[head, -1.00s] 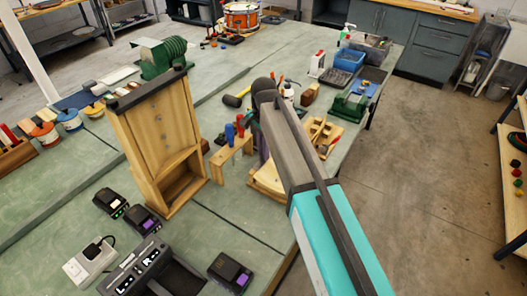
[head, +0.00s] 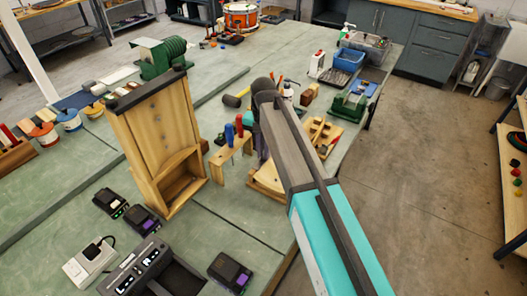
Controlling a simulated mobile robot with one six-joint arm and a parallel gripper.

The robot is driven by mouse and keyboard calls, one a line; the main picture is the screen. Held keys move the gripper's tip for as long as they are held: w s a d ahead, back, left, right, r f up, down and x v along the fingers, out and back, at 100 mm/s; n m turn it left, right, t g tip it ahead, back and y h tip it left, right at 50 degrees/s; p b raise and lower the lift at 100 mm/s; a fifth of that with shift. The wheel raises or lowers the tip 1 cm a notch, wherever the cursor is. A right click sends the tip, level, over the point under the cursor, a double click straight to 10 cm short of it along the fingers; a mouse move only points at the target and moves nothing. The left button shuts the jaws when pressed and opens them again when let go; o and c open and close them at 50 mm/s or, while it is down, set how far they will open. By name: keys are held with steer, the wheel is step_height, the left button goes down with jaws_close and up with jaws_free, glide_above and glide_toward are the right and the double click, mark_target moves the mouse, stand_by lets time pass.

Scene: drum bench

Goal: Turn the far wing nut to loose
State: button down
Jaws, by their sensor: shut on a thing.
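No wing nut can be made out in the head view. My arm crosses the middle of the picture and bends down at its far end, covering what lies behind it. My gripper is hidden behind the arm, so its fingers and anything between them do not show. A pale wooden piece with a curved edge (head: 266,181) shows just left of the arm, partly covered by it.
A tall wooden frame (head: 158,145) stands left of the arm. Between them is a small wooden rack (head: 231,155) with blue- and red-handled tools. Chargers and battery packs (head: 230,270) lie in front. A wooden tray (head: 325,135) sits right of the arm.

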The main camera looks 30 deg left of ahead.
steer(key=n, duration=0.4)
steer(key=shift+d+n, duration=0.1)
steer(key=shift+n, duration=0.2)
steer(key=n, duration=0.4)
steer(key=shift+w, duration=0.1)
steer(key=n, duration=1.4)
steer(key=shift+w, duration=0.1)
steer(key=n, duration=0.4)
steer(key=shift+n, duration=0.3)
steer(key=n, duration=0.8)
